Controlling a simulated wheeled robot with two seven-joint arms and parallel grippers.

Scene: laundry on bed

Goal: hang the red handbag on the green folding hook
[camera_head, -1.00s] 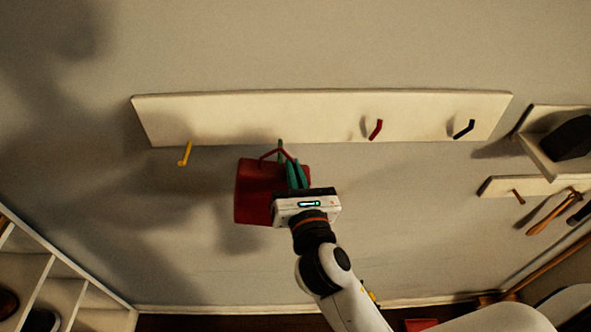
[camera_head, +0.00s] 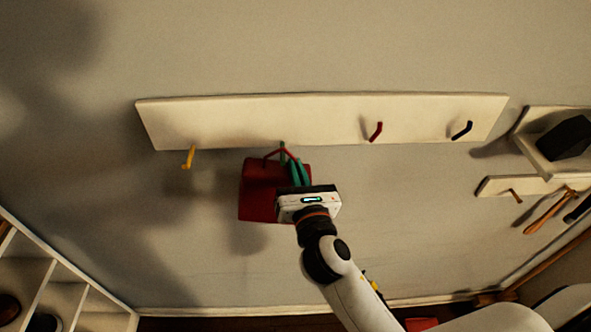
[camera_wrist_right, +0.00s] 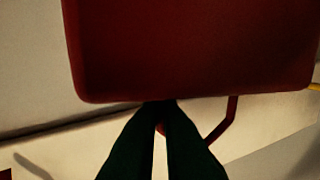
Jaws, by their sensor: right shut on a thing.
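The red handbag (camera_head: 262,190) hangs in front of the wall just below the white hook board, left of my right gripper. Its thin angular red handle (camera_head: 270,155) rises to the green hook (camera_head: 282,146) at the board's lower edge. I cannot tell whether the handle is over the hook or only in front of it. My right gripper (camera_head: 297,170), with green fingers, is shut on the handbag near its handle side. The right wrist view shows the fingers (camera_wrist_right: 160,108) together at the edge of the red bag body (camera_wrist_right: 190,50), with the handle (camera_wrist_right: 226,120) beside them. My left gripper is not in view.
The white board (camera_head: 330,110) also carries a yellow hook (camera_head: 188,157) at left, a red hook (camera_head: 376,132) and a black hook (camera_head: 462,130) at right. White shelving (camera_head: 55,280) stands lower left. A small shelf with a dark object (camera_head: 565,140) is at right.

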